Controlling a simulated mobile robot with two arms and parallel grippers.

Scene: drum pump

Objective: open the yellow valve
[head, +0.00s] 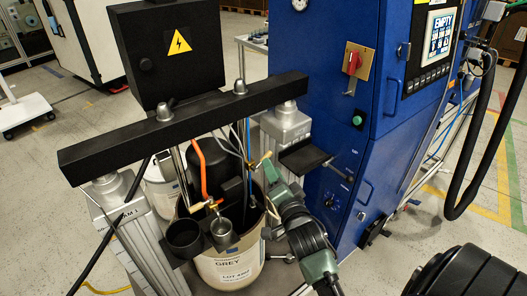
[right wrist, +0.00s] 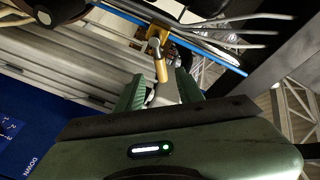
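The yellow valve (right wrist: 161,68) shows in the right wrist view as a small yellow lever on a brass fitting, next to a thin blue hose. In the head view a small yellow part (head: 264,158) shows just beyond my right gripper (head: 268,172), beside the drum's pump assembly. My right gripper also shows in the right wrist view (right wrist: 158,94), with its two green fingers apart. The lever lies ahead of the fingertips, roughly in line with the gap. I cannot tell whether it reaches between them. My left gripper is not in view.
An open drum (head: 228,268) stands under a black crossbar (head: 190,130) with hoses and metal cups. A blue cabinet (head: 350,150) with knobs and a small black shelf (head: 305,157) stands close to my right arm. A black electrical box (head: 170,50) is above the crossbar.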

